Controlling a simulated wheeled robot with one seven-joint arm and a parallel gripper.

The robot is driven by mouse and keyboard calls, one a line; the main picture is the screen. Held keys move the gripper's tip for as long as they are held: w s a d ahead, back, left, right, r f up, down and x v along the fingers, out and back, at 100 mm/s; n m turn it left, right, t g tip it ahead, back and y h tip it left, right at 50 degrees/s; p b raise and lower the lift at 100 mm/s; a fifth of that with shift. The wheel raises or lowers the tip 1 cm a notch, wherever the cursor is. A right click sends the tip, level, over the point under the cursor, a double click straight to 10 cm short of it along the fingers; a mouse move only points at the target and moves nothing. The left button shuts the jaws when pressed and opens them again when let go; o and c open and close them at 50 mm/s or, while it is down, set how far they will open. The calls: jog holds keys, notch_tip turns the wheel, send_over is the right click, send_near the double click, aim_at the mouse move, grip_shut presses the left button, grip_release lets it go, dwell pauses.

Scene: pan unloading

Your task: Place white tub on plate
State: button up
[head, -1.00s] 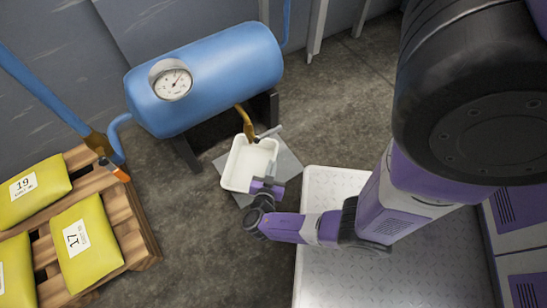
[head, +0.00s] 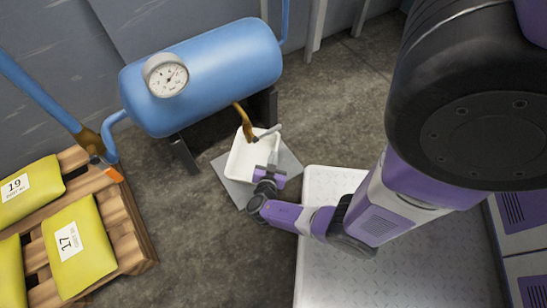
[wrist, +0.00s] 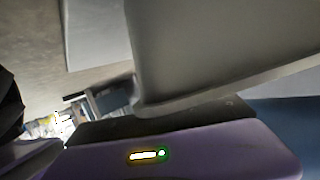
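The white tub (head: 246,158) is a shallow open rectangular tub. In the head view it is over the grey square plate (head: 290,170) on the floor, with plate showing on its left, right and near sides. I cannot tell whether its base touches the plate. My gripper (head: 271,164) is at the tub's near right rim, one grey finger showing inside, and appears shut on the wall. In the wrist view the tub's wall (wrist: 220,45) fills the upper right, close to my gripper; the fingertips are hidden.
A wooden pallet (head: 128,235) with yellow sacks (head: 80,245) stands left. Floor between pallet and plate is clear.

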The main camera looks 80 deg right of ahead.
jog(key=o, duration=0.4)
jog(key=shift+c, duration=0.2)
jog(key=p+v, duration=0.3)
jog(key=v, duration=0.9)
